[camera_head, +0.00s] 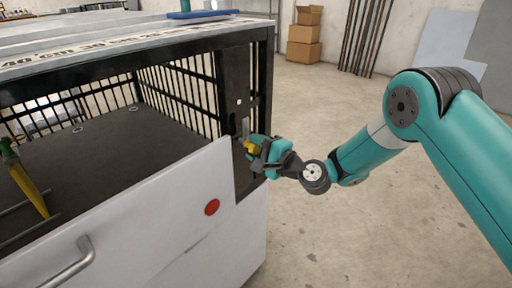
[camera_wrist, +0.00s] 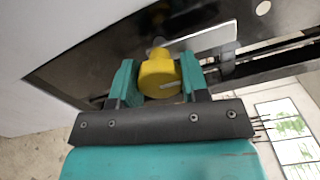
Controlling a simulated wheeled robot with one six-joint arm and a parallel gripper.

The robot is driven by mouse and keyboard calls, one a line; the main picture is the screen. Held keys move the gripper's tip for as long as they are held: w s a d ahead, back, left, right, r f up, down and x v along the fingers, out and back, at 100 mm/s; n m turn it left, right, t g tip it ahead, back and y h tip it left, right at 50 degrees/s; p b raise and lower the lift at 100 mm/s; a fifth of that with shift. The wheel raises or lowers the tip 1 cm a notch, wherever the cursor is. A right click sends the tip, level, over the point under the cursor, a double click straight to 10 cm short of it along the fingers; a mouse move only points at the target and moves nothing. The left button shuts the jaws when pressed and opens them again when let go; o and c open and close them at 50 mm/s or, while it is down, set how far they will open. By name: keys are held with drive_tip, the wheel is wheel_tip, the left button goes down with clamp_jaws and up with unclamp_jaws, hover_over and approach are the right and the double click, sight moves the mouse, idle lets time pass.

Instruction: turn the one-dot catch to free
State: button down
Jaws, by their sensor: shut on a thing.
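The one-dot catch shows as a yellow knob (camera_head: 250,148) on the dark right post (camera_head: 232,75) of the cage. A single white dot marks the post above it. In the wrist view, the yellow knob (camera_wrist: 158,78) sits between the two teal fingers of my gripper (camera_wrist: 160,84), beside a pale metal strip (camera_wrist: 203,40). My gripper (camera_head: 256,150) is shut on the knob. The fingers and wrist partly cover the knob in the head view. I cannot tell from these frames which way the catch is turned.
A white front panel (camera_head: 130,215) with a red disc (camera_head: 212,207) and a metal handle (camera_head: 68,265) stands left of my gripper. A yellow-handled tool (camera_head: 30,190) is at far left. Cardboard boxes (camera_head: 304,38) stand at the back. The floor on the right is clear.

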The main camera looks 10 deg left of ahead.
drive_tip(key=shift+f, duration=0.1)
drive_tip(key=c, duration=0.6)
unclamp_jaws()
drive_tip(key=shift+d, duration=0.1)
drive_tip(key=b+v, duration=1.3)
drive_tip(key=v, duration=0.4)
drive_tip(key=shift+s+d+b, duration=0.15)
drive_tip(key=shift+b, duration=0.25)
